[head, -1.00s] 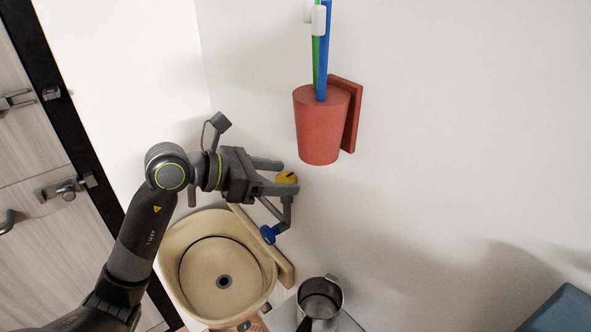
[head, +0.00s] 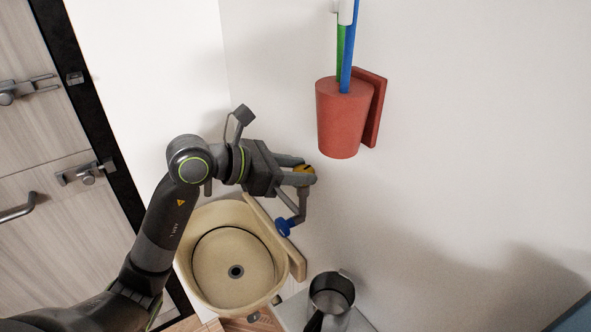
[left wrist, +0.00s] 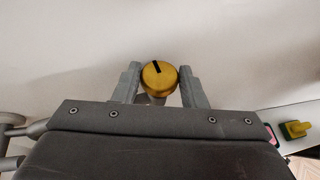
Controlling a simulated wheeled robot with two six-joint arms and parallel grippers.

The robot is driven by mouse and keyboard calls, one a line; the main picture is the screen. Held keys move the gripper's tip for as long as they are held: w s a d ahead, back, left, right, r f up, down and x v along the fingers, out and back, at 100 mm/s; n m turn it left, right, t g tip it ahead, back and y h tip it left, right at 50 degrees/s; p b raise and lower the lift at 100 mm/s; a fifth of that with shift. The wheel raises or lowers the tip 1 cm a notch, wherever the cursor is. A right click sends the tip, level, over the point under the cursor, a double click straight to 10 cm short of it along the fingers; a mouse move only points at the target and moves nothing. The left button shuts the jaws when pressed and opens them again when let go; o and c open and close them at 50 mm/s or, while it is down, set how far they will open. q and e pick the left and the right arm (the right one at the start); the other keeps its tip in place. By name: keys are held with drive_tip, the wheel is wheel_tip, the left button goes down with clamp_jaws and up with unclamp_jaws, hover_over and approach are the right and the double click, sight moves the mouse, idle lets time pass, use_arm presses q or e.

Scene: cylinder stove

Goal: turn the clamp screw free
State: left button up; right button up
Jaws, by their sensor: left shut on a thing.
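The clamp screw shows as a round yellow knob (head: 306,169) with a black mark on a grey stem, beside the wall. In the left wrist view the knob (left wrist: 158,79) sits between the two fingers, its black mark near the top of its face. My left gripper (head: 301,171) is shut on the knob, one finger on each side. Below the knob, a bent grey pipe leads down to a blue handle (head: 283,227). The fingers partly hide the knob and stem in the head view. My right gripper is not in view.
A cream basin (head: 204,222) lies below the gripper, with a metal jug (head: 333,292) to its right. A red cup (head: 343,119) holding green and blue sticks is on the wall above right. A second yellow knob (left wrist: 296,130) shows at the right in the left wrist view.

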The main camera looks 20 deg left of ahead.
use_arm(q)
drive_tip(key=n+t+y+b, duration=0.2)
drive_tip(key=n, duration=0.1)
drive_tip(key=shift+s+d+f+y, duration=0.1)
drive_tip(key=shift+s+d+y, duration=0.05)
drive_tip(key=shift+d+y, duration=0.15)
drive_tip(key=shift+a+n+t+y, duration=0.1)
drive_tip(key=shift+n+t+y, duration=0.3)
drive_tip(key=shift+t, duration=0.1)
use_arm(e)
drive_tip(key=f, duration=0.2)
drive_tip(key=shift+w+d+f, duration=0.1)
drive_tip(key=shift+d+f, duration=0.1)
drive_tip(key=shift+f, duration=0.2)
use_arm(q)
drive_tip(key=o, duration=1)
drive_tip(key=shift+a+r, duration=0.1)
drive_tip(key=shift+r, duration=0.1)
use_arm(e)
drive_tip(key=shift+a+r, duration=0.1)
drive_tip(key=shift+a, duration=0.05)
